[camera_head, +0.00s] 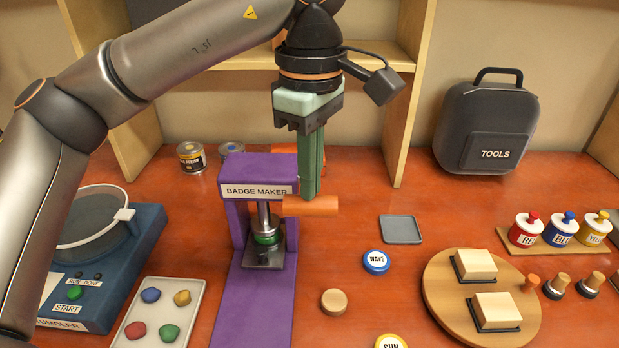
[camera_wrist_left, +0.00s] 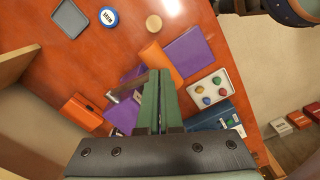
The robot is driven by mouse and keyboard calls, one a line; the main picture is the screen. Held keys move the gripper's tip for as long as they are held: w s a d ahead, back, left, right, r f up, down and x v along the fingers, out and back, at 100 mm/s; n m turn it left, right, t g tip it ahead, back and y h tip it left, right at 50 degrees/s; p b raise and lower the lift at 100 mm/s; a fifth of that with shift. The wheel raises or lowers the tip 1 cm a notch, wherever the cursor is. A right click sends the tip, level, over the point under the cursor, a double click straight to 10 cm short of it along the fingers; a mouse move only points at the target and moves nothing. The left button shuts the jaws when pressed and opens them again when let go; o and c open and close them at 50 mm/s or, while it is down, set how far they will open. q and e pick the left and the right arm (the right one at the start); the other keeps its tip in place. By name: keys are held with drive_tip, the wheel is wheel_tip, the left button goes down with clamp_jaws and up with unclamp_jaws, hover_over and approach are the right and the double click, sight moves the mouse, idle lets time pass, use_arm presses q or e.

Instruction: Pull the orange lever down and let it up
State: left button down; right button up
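The purple badge maker (camera_head: 234,211) stands on the red-orange bench, left of centre. Its orange lever (camera_head: 318,206) sticks out to the right, roughly level. A green-rimmed piece (camera_head: 266,238) sits under the metal ram, above a metal plate. My left gripper (camera_head: 311,194) points down with its green fingers together; the tips are just above or against the lever, and contact cannot be told. In the left wrist view, the fingers (camera_wrist_left: 159,76) look closed with nothing seen between them, and the orange lever (camera_wrist_left: 158,58) shows beyond the tips. My right gripper is not in view.
A tumbler (camera_head: 130,240) and a tray of coloured pebbles (camera_head: 196,292) lie to the left. A grey tray (camera_head: 400,229), a blue badge (camera_head: 376,262) and a round wooden board (camera_head: 440,289) lie to the right. Shelf uprights (camera_head: 405,110) stand behind.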

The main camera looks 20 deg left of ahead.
use_arm(q)
drive_tip(key=shift+s+f, duration=0.1)
drive_tip(key=shift+f, duration=0.15)
drive_tip(key=shift+s+d+f+b, duration=0.1)
drive_tip(key=shift+s+f+b, duration=0.1)
drive_tip(key=shift+f+b, duration=0.45)
drive_tip(key=shift+s+f+b, duration=0.15)
drive_tip(key=shift+f+b, duration=0.35)
drive_tip(key=shift+f, duration=0.2)
drive_tip(key=shift+s+f+b, duration=0.1)
drive_tip(key=shift+f+b, duration=1)
drive_tip(key=shift+f, duration=0.3)
